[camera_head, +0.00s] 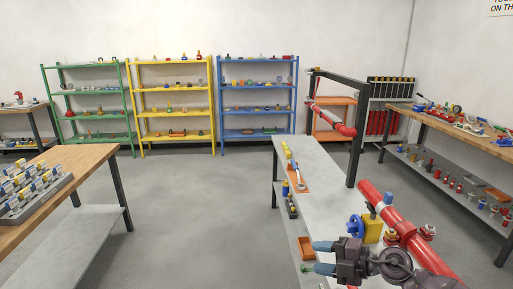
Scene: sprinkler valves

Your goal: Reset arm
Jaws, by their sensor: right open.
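My right gripper (314,257) is in the lower right of the head view, its fingers pointing left over the near part of the grey workbench (318,165). The fingers are apart, with nothing seen between them. My right arm comes in from the bottom right. Behind the gripper, a red pipe (378,198) runs diagonally, with a blue handwheel (355,226) and a yellow valve part (371,229) beside it. The gripper looks apart from the handwheel. My left gripper is not in view.
A wooden table (88,158) with a parts tray stands at left, another bench (455,130) at right. Green, yellow and blue shelves (257,110) line the back wall. The floor (200,200) between tables is clear.

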